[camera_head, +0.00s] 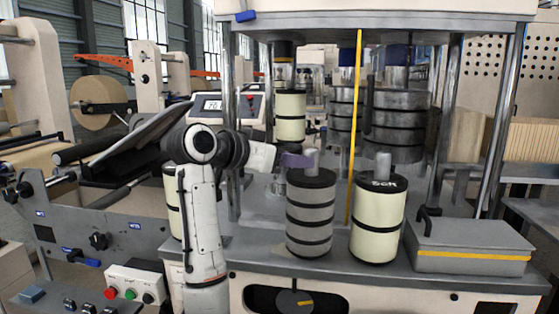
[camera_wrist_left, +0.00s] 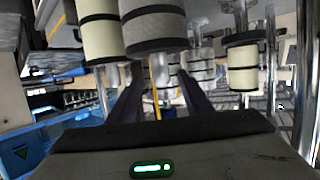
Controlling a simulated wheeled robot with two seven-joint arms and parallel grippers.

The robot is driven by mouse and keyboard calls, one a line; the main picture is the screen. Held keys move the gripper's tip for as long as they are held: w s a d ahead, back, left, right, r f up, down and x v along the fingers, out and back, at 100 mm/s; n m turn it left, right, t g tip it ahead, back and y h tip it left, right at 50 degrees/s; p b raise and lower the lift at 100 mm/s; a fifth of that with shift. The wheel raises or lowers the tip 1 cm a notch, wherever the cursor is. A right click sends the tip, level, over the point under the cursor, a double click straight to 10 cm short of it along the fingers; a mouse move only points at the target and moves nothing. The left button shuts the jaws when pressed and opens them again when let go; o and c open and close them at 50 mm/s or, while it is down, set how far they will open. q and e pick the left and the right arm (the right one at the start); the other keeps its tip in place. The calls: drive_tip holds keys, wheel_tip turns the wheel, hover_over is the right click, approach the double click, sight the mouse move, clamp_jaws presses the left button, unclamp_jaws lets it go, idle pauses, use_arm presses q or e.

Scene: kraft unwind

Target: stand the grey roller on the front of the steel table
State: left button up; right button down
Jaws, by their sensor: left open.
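The grey roller (camera_head: 310,215) has black bands and a metal pin on top. It stands upright near the front edge of the steel table (camera_head: 400,276). It also shows in the left wrist view (camera_wrist_left: 156,30), where the picture appears upside down. My left gripper (camera_head: 299,160) is open at the height of the roller's pin. In the left wrist view its dark fingers (camera_wrist_left: 162,88) are spread, with the pin appearing between them. Contact cannot be told. My right gripper is not in view.
A cream roller (camera_head: 378,220) stands close to the right of the grey one. A grey lidded box (camera_head: 468,247) is farther right. Another cream roller (camera_head: 173,205) is partly behind my left arm. A yellow upright bar (camera_head: 354,130) and steel posts rise behind.

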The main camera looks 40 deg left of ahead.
use_arm(q)
drive_tip(key=shift+v, duration=2.25)
